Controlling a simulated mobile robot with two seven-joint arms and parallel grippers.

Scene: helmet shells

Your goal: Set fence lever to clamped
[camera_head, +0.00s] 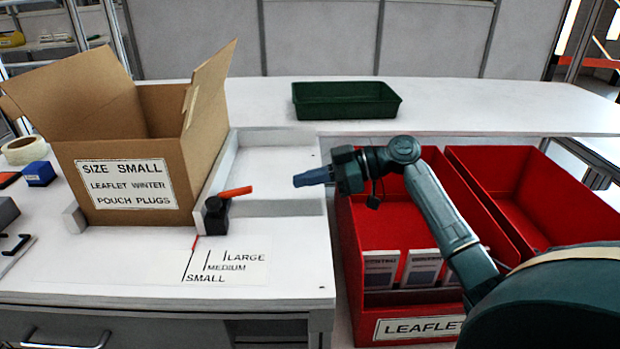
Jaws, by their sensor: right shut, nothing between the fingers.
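The fence lever (235,192) is an orange handle on a dark block (216,215), at the front end of the white fence (221,170). The handle points right and slightly up. A red pointer line below the block meets the size scale (225,262) near the mark for SMALL. My right gripper (298,181) is shut and empty, its fingers pointing left. It is to the right of the lever's tip, with a gap between them. My left gripper is not in view.
An open cardboard box (130,165) labelled SIZE SMALL stands left of the fence. Red bins (400,325) with leaflets stand below my right arm. A green tray (345,100) is at the back. Tape (25,150) and a blue block (38,173) lie far left.

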